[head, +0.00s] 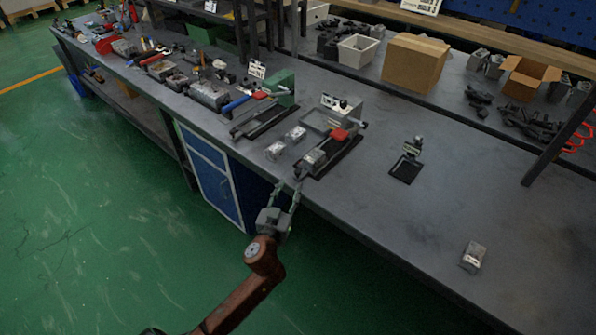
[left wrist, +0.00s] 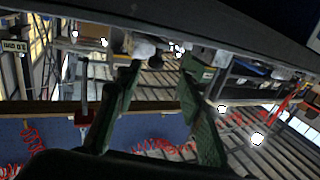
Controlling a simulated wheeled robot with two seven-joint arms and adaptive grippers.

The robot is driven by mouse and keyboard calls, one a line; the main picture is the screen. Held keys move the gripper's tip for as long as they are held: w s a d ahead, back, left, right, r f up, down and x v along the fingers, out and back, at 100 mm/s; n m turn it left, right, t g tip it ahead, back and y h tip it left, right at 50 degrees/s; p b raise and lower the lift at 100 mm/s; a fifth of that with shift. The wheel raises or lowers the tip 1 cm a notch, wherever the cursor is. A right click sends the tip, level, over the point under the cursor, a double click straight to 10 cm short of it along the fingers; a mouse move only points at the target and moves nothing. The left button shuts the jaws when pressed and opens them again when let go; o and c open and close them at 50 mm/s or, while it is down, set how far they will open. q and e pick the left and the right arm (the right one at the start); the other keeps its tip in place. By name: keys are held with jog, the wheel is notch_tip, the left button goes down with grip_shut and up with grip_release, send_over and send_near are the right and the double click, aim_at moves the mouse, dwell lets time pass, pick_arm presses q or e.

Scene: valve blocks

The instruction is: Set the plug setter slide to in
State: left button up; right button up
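My left gripper (head: 288,184) is at the front edge of the workbench, just short of a bench fixture with a black base (head: 332,160), a grey block, a red part (head: 339,134) and a grey box behind. This may be the plug setter; its label (head: 335,102) is too small to read. I cannot make out its slide's position. In the left wrist view the green fingers (left wrist: 153,85) stand apart, with a pale round knob (left wrist: 145,49) beyond them; I cannot tell whether they touch it. My right gripper is not in view.
A similar fixture with a green box (head: 281,86) and blue handle stands to the left. Loose grey blocks (head: 275,150) lie between them. A small black stand (head: 406,168) and a grey block (head: 472,257) are to the right. The bench's front right is mostly clear.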

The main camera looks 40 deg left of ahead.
aim_at(297, 173)
pick_arm(q)
jog(key=x, duration=0.2)
jog(key=b+x, duration=0.1)
jog(key=x, duration=0.4)
jog(key=shift+w+d+r, duration=0.25)
jog(key=shift+r, duration=0.1)
jog(key=shift+w+a, duration=0.15)
jog(key=shift+w, duration=0.3)
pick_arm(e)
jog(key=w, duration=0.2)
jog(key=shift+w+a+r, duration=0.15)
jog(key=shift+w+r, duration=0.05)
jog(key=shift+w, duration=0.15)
pick_arm(q)
grip_shut()
